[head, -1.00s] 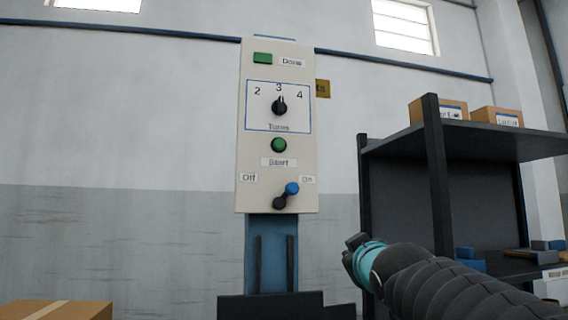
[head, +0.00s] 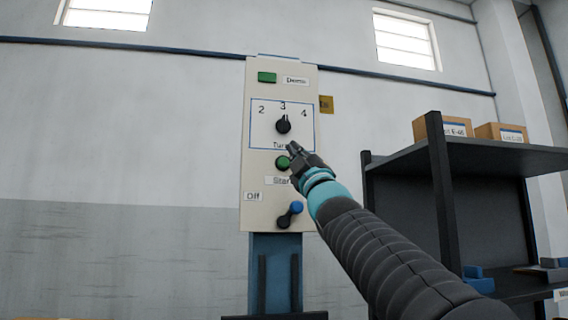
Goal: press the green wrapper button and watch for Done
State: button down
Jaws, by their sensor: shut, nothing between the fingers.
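The cream control panel (head: 259,190) stands upright on a blue post in the head view. Its round green Start button (head: 283,162) is partly visible just left of my gripper. My gripper (head: 294,151) is shut and empty, its tip in front of the panel just beside and above the button. I cannot tell whether it touches the panel. The green Done lamp (head: 267,77) is at the panel's top left, beside its label. The Turns dial (head: 283,125) points at 3. The blue-tipped switch lever (head: 296,208) leans to the right, and its On label is hidden behind my arm.
A dark shelf (head: 440,165) stands at the right, with cardboard boxes (head: 443,127) on top and blue items (head: 478,280) lower down. The blue post (head: 262,245) carries the panel. The space left of the panel is open, with a plain wall behind.

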aim_at(287, 161)
jog(key=shift+w, duration=0.1)
jog(key=shift+w+a+p, duration=0.4)
jog(key=shift+w+p, duration=0.45)
jog(key=shift+w, duration=0.55)
jog(key=shift+w+a+p, duration=0.45)
jog(key=shift+w+p, duration=0.45)
jog(key=shift+w, duration=0.5)
jog(key=shift+w+a+p, duration=0.4)
jog(key=shift+w+p, duration=0.45)
jog(key=shift+w, duration=0.55)
jog(key=shift+w, duration=0.15)
jog(key=shift+w, duration=0.2)
